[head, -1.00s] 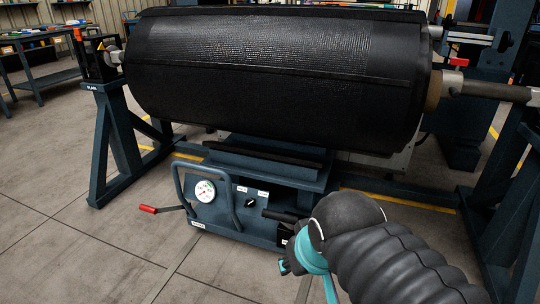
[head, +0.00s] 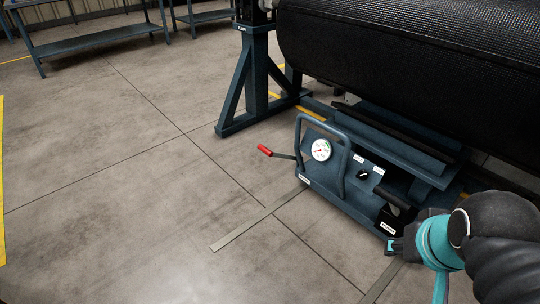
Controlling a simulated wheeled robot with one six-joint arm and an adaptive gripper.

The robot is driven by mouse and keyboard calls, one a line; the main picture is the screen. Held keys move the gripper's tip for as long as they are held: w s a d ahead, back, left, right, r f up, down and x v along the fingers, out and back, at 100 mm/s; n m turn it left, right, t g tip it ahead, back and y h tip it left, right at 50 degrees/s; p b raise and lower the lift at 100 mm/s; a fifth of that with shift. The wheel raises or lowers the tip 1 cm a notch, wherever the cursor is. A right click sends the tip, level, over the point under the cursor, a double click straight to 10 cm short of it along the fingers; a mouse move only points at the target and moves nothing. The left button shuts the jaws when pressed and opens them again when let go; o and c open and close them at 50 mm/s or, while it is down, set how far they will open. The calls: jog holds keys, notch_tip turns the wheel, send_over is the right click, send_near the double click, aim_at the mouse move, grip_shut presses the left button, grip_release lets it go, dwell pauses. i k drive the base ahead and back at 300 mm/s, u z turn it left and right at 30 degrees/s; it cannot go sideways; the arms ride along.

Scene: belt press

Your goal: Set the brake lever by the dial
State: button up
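The brake lever (head: 278,153) has a red grip and a thin dark arm. It sticks out to the left of the blue brake unit (head: 350,203), slightly raised at its grip end. The round white dial (head: 321,150) sits on the unit's front, behind a bent tube handle, with a red needle and a green part on its face. The needle's exact reading is too small to tell. My gripper (head: 393,246) is at the lower right, by the unit's right end and well away from the lever. Its fingers are mostly hidden by my teal and black arm.
A large black roll (head: 420,60) rests above the unit on a blue stand (head: 250,85). A black knob (head: 363,175) is right of the dial. A flat strip (head: 245,228) lies on the floor. Open floor spreads left of the lever; workbenches (head: 100,42) stand far back.

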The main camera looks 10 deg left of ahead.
aim_at(271, 154)
jog(key=k, duration=1.25)
jog(key=u, duration=0.7)
jog(key=i, duration=1.3)
jog(key=z, duration=0.5)
jog(key=i, duration=0.7)
jog(key=z, duration=0.65)
